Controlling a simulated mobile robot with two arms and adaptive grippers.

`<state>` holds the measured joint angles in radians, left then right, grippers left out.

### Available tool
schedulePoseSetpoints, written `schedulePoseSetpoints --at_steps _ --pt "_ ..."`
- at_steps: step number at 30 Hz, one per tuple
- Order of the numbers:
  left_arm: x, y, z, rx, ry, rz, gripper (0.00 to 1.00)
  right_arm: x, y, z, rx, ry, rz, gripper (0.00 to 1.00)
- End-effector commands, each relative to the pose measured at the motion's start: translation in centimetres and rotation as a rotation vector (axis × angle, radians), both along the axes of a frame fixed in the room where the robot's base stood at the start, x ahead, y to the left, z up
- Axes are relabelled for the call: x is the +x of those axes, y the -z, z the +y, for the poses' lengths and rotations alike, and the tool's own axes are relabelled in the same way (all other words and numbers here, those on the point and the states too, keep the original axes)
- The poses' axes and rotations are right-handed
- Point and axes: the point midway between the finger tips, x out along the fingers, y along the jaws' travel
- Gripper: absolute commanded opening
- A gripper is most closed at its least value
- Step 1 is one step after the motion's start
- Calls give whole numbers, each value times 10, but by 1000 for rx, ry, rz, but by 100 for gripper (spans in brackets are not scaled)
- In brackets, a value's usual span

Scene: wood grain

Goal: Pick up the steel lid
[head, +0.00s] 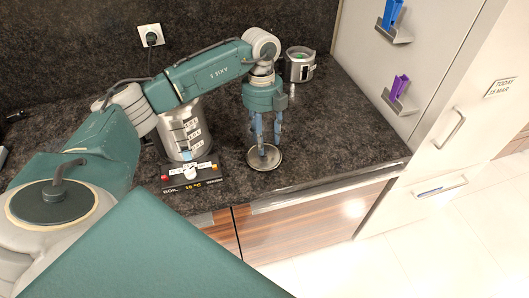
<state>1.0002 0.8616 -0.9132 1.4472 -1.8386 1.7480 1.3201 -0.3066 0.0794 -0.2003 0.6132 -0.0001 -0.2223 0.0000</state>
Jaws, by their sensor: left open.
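The steel lid (256,161) is a flat round disc with a shiny rim, lying on the dark counter near its front edge. My left gripper (264,150) points straight down over the lid, with its blue-grey fingers apart. The fingertips are at or just above the lid's middle and hide part of it; I cannot tell whether they touch it. My right gripper is not in view.
A steel pot (182,134) with white labels stands behind a black control panel (193,184). A smaller steel container (299,66) stands farther back. A white cabinet side (385,60) bounds the counter at the right. Bare counter (345,125) lies right of the lid.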

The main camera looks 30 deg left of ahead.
Motion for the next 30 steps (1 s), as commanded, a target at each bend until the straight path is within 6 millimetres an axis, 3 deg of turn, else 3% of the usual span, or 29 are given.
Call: schedulePoseSetpoints --at_steps 1,5,14,21,30 --pt "-3 3 1 1 1 6 44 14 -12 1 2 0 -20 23" --pt "-3 21 -1 0 0 3 44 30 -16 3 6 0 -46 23" --pt "-3 28 -2 0 1 0 44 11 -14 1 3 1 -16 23" --pt "-3 27 -2 0 1 0 0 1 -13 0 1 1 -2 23" --pt "-3 26 -2 -1 1 -1 0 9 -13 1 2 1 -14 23"
